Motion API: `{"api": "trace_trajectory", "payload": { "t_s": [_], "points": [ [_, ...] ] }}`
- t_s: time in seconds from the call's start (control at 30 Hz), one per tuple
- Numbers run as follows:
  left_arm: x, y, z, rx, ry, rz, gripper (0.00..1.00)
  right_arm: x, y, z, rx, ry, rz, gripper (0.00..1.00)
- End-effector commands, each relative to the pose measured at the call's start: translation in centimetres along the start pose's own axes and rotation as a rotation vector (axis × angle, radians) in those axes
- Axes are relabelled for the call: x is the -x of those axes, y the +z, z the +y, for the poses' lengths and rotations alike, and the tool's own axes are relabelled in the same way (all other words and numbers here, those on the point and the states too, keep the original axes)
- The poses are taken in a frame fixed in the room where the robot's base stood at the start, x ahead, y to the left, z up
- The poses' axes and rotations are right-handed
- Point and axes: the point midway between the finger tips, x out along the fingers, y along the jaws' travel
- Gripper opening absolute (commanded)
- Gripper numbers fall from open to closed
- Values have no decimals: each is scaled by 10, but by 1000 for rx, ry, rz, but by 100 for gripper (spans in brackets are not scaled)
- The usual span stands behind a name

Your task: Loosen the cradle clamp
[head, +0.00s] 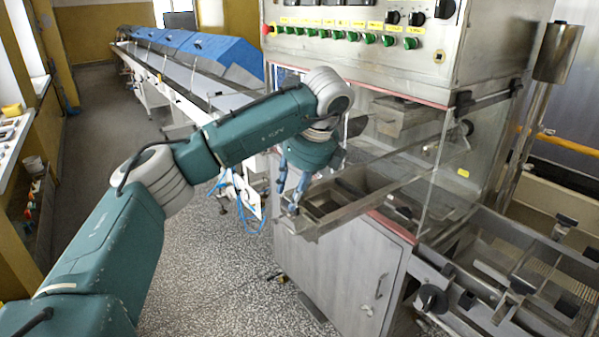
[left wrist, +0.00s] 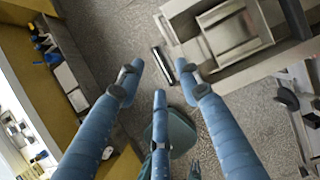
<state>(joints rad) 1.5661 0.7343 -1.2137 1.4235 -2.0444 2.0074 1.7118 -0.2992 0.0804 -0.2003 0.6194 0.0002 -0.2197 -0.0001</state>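A round black knob (head: 431,298), which looks like the cradle clamp, sits on the grey metal cradle frame (head: 440,262) at the lower right of the head view. A dark knob on a lever also shows at the right of the left wrist view (left wrist: 287,97). My left gripper (head: 290,192) hangs in front of the machine's open tray, left of the knob and well apart from it. In the left wrist view its blue fingers (left wrist: 158,72) are spread with nothing between them. My right gripper is in neither view.
The enrober cabinet (head: 340,265) stands behind my left gripper, with a projecting metal tray (head: 345,215) and clear panels (head: 440,185). A control panel (head: 365,42) is above. A wire mesh (head: 565,290) lies in the cradle. Speckled floor (head: 215,285) is free at left.

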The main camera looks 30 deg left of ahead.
Motion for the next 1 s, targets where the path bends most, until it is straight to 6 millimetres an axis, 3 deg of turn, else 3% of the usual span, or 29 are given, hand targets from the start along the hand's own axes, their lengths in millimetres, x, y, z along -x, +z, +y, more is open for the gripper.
{"api": "trace_trajectory", "payload": {
  "t_s": [0.2, 0.4, 0.6, 1.0],
  "points": [
    [47, 2, -1, 1, -5, -5, 35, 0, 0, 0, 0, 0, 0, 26],
    [75, 1, 0, 2, -2, -2, 35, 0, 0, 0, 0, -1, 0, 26],
    [84, 1, 0, 1, 0, -1, 35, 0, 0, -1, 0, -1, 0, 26],
    [84, 1, 0, 1, 0, 0, 35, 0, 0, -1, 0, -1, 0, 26]
  ]
}}
